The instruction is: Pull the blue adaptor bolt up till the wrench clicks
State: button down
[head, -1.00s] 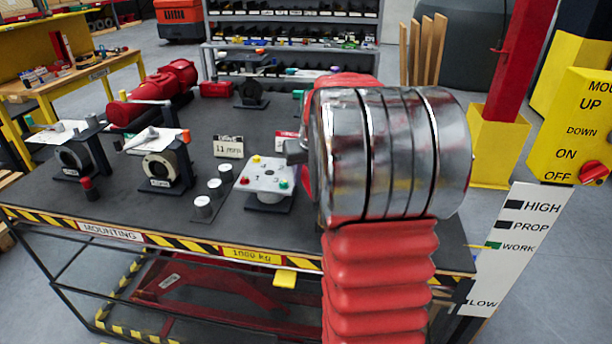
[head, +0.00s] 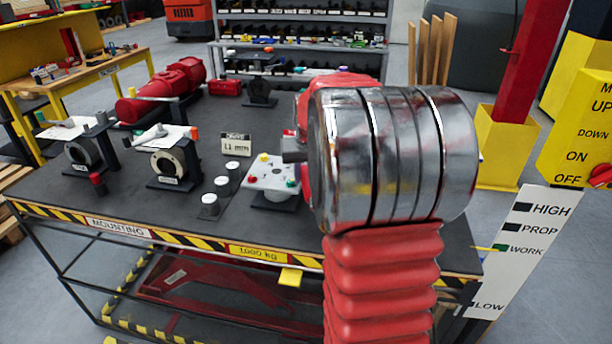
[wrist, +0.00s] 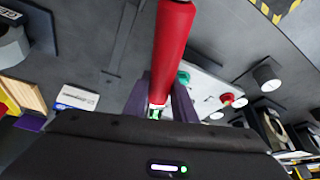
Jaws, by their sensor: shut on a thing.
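My gripper (wrist: 160,103) is shut on a red wrench handle (wrist: 172,50) in the wrist view. The handle runs from between the dark jaws to the top edge of the picture. The pale adaptor plate (head: 270,172) stands on the bench in the head view, left of my chrome wrist. It also shows beside the jaws in the wrist view (wrist: 206,88), with a green bolt (wrist: 184,78) and a red bolt (wrist: 227,99). I cannot make out the blue bolt, nor the wrench's working end. In the head view my arm hides most of the gripper.
Small grey cylinders (head: 221,185) and ring-shaped fixtures (head: 171,165) stand left of the plate. A label stand (head: 235,145) is behind it. A red motor-like unit (head: 162,92) lies farther back. The striped bench edge (head: 185,243) runs along the front.

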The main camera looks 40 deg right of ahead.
jog(key=shift+w+a+r+m, duration=0.1)
jog(key=shift+w+a+m, duration=0.1)
jog(key=shift+w+m, duration=0.1)
